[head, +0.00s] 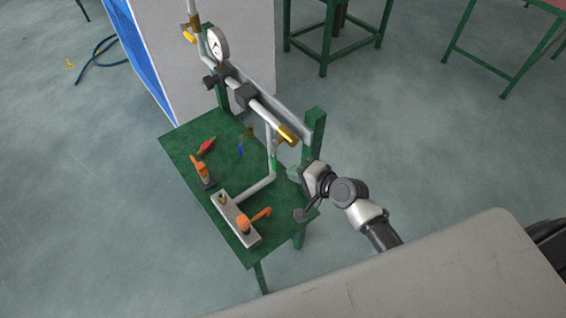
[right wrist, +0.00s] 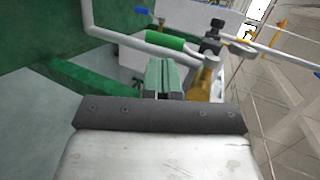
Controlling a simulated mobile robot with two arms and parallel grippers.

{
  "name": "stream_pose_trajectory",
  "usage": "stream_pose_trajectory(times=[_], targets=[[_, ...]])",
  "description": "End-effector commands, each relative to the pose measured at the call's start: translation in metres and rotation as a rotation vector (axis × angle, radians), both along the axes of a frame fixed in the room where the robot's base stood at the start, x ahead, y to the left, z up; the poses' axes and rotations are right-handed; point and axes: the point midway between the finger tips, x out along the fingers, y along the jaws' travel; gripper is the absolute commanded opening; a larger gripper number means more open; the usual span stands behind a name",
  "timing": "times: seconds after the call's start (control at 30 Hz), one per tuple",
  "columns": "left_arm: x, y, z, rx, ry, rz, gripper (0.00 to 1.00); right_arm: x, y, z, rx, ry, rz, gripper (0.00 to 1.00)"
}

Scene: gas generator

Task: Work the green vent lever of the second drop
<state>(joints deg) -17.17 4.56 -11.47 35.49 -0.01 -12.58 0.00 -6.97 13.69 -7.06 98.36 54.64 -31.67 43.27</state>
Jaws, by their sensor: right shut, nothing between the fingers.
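A green section (head: 273,164), which looks like the vent lever's grip, shows on the white drop pipe below the rail. It also shows in the right wrist view (right wrist: 165,41), beyond my fingers. My right gripper (head: 295,173) is just right of it in the head view, near the green post. In the right wrist view its two greenish fingers (right wrist: 163,75) are shut together and empty. A gap appears between fingertips and green section; contact cannot be confirmed. The lever's pivot is not clear. My left gripper is not in view.
The green table (head: 180,146) holds a metal block (head: 238,222) with orange handles, a red item (head: 206,146) and a blue-handled part (head: 240,151). A pressure gauge (head: 217,43) sits on the pipe above. A brass fitting (right wrist: 204,78) is close right of my fingers.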

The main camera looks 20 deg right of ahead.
Motion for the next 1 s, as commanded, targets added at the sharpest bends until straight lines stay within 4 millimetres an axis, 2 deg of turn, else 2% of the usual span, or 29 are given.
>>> stream_pose_trajectory(times=[0.1, 0.3, 0.77, 0.87, 1.0], targets=[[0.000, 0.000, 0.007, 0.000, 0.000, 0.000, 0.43, 0.018, 0.011, -0.001, 0.001, -0.001, 0.000, 0.00], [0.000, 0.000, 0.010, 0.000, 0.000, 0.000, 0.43, 0.034, 0.020, -0.005, -0.002, 0.000, 0.000, 0.00], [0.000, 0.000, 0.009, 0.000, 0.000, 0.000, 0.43, 0.037, 0.023, -0.007, -0.001, -0.002, 0.000, 0.00], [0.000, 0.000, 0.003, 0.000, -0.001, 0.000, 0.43, 0.039, 0.023, -0.010, 0.003, -0.012, 0.001, 0.00], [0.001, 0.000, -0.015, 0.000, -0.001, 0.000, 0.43, 0.044, 0.026, -0.015, 0.015, -0.047, 0.002, 0.00]])
